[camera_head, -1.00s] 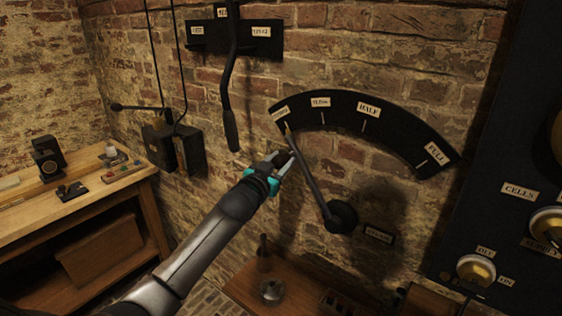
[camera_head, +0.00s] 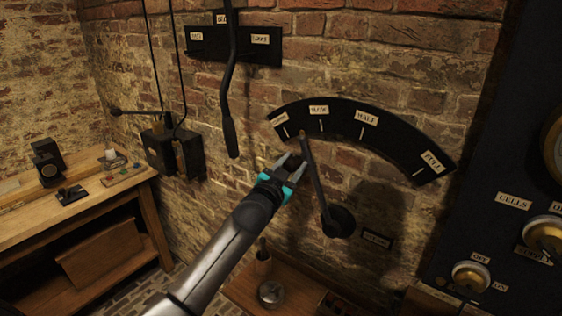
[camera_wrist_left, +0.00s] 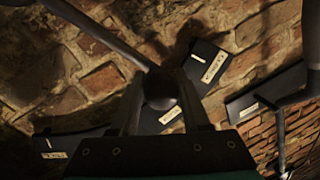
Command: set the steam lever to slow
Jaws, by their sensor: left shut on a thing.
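The steam lever (camera_head: 317,183) is a dark rod on a round pivot on the brick wall. Its pale tip is between the first mark and the second mark of the black arc plate (camera_head: 393,137). The plate's labels run from a blurred first one, through a second that seems to read SLOW (camera_head: 319,110), to HALF and FULL. My left gripper (camera_head: 292,161) is shut on the lever's upper part. In the left wrist view the lever's dark round knob (camera_wrist_left: 161,89) sits between the fingers (camera_wrist_left: 162,104). My right gripper is out of view.
Another long lever (camera_head: 229,95) hangs to the left below a labelled plate. A dark panel with knobs (camera_head: 471,276) stands at the right. A wooden bench (camera_head: 90,208) is at the left, and a low shelf with a metal dish (camera_head: 271,293) lies below.

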